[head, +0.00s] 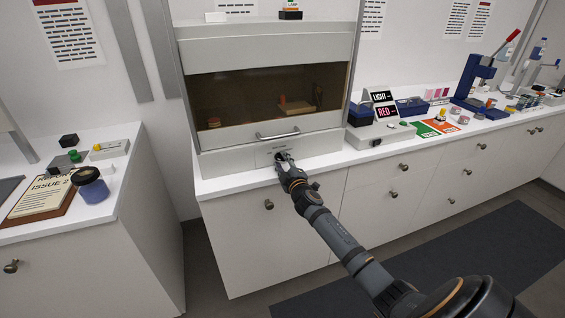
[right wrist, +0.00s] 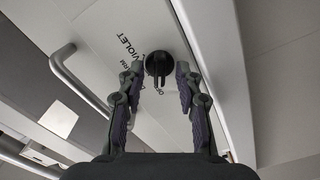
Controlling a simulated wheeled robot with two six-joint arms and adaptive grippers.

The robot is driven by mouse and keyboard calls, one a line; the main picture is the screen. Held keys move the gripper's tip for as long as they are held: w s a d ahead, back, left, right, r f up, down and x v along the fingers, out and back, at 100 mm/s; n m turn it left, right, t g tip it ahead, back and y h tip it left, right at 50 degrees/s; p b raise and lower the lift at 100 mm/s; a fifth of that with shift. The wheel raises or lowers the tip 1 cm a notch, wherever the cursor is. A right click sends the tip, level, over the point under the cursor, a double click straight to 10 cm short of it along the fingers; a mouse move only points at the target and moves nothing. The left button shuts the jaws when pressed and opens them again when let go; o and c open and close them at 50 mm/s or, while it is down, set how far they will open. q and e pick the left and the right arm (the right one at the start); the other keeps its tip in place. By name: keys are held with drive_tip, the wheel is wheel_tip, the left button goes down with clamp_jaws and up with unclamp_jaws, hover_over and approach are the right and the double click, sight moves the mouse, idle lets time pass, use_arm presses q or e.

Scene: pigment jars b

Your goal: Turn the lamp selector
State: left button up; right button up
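The lamp selector (right wrist: 158,65) is a round black knob with a raised bar, on the pale front panel (head: 225,162) below the cabinet's window. In the right wrist view, printed words around it read OFF, WARM and VIOLET, and the lower end of its bar lies near OFF. My right gripper (right wrist: 160,70) is open, with one finger on each side of the knob and small gaps visible. In the head view my right gripper (head: 284,157) is at the panel and hides the knob. My left gripper is not in view.
A bar handle (head: 278,135) runs along the cabinet window's lower edge, close above the panel. A grey box (head: 380,133) with LIGHT and RED signs stands right of the cabinet. A separate counter at left holds a clipboard (head: 42,196) and a jar (head: 91,187).

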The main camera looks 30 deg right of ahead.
drive_tip(key=shift+c, duration=0.3)
clamp_jaws()
drive_tip(key=shift+f+m+b, duration=0.25)
drive_tip(key=shift+m+b, duration=1.05)
drive_tip(key=shift+m, duration=0.2)
drive_tip(key=m+b, duration=0.4)
drive_tip(key=m, duration=0.1)
drive_tip(key=shift+m, duration=0.3)
drive_tip(key=m+b, duration=0.2)
drive_tip(key=m, duration=0.1)
drive_tip(key=shift+r+m+b, duration=0.15)
drive_tip(key=shift+m+b, duration=0.85)
drive_tip(key=shift+m, duration=1.1)
